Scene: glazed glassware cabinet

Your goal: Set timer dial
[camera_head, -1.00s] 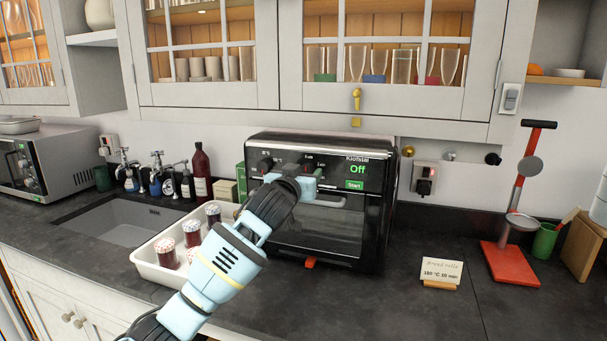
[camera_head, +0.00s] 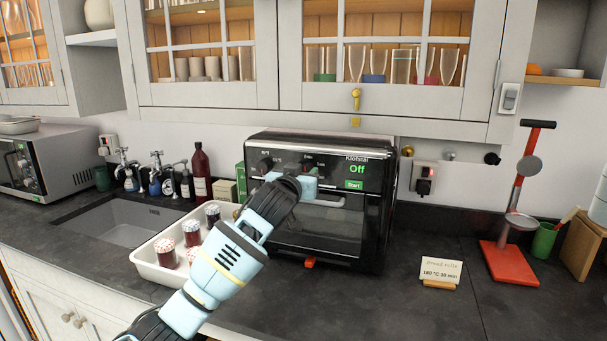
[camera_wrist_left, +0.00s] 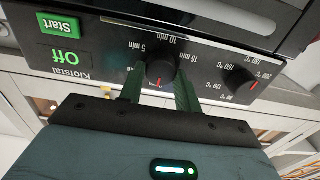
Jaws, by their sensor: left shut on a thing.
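The timer dial (camera_wrist_left: 163,69) is a round black knob on the oven front, between labels reading 5 min, 10 min and 15 min. The left wrist view shows it upside down, with a red mark at the dial's lower side in the picture. My left gripper (camera_wrist_left: 160,84) is shut on this dial, one finger on each side. The black oven (camera_head: 318,222) shows a green "Off" (camera_head: 357,169). My right gripper is not in view.
A temperature dial (camera_wrist_left: 241,82) sits beside the timer dial, its red mark near the high numbers. A green Start button (camera_head: 354,184) is under the display. A card (camera_head: 440,271) reads 180 °C and a blurred time. A white tray (camera_head: 152,275) of jars stands left of the oven.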

